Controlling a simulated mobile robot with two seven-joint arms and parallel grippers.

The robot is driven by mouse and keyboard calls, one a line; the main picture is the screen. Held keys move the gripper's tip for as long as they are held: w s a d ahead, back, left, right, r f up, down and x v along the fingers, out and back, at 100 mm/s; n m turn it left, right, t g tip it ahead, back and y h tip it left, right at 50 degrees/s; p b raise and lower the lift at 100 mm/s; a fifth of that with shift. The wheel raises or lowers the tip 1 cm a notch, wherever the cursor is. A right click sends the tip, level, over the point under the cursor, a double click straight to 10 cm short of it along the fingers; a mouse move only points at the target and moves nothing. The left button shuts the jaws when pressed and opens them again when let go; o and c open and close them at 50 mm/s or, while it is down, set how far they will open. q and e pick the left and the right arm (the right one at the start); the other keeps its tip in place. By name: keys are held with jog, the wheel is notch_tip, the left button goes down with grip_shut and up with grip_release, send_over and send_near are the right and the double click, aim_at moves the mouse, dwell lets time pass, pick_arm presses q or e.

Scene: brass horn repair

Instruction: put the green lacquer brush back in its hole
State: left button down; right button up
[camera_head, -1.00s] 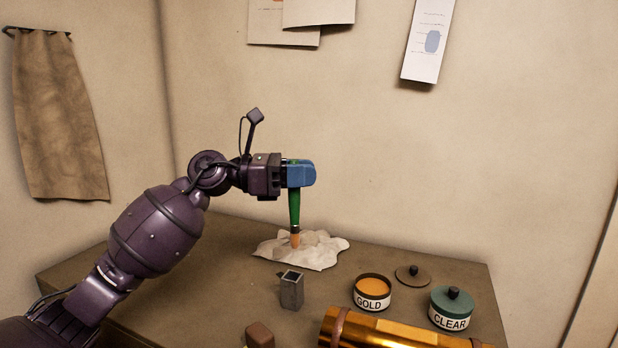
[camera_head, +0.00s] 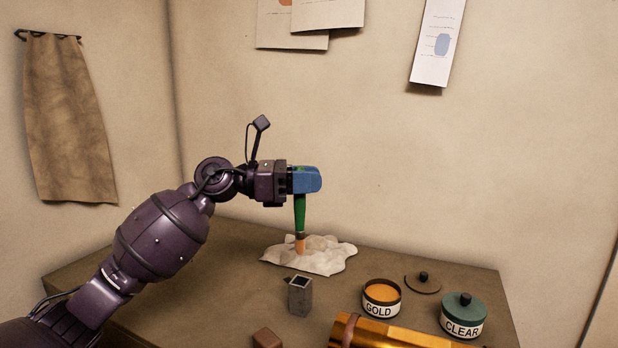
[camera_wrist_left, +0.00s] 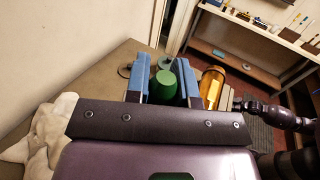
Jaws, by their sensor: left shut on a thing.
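The green lacquer brush (camera_head: 300,214) hangs upright, bristles down, from my left gripper (camera_head: 306,180). The blue fingers are shut on its handle. The orange-tan bristle end overlaps the crumpled white cloth (camera_head: 330,258) in the head view; I cannot tell whether it touches. In the left wrist view the rounded green handle end (camera_wrist_left: 161,88) shows between the blue fingers. A small grey block (camera_head: 300,300) with a dark square opening in its top stands on the table, nearer than the cloth; it appears empty. My right gripper is not in view.
An open GOLD pot (camera_head: 381,297), a loose dark lid (camera_head: 423,283) and a lidded CLEAR pot (camera_head: 463,314) stand to the right. A brass tube (camera_head: 395,337) lies at the front, with a brown block (camera_head: 267,338) left of it. The table's left part is clear.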

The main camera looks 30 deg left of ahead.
pick_arm(q)
notch_tip(320, 180, down, 5)
jog(key=shift+r+b, duration=0.15)
jog(key=shift+b, duration=1.05)
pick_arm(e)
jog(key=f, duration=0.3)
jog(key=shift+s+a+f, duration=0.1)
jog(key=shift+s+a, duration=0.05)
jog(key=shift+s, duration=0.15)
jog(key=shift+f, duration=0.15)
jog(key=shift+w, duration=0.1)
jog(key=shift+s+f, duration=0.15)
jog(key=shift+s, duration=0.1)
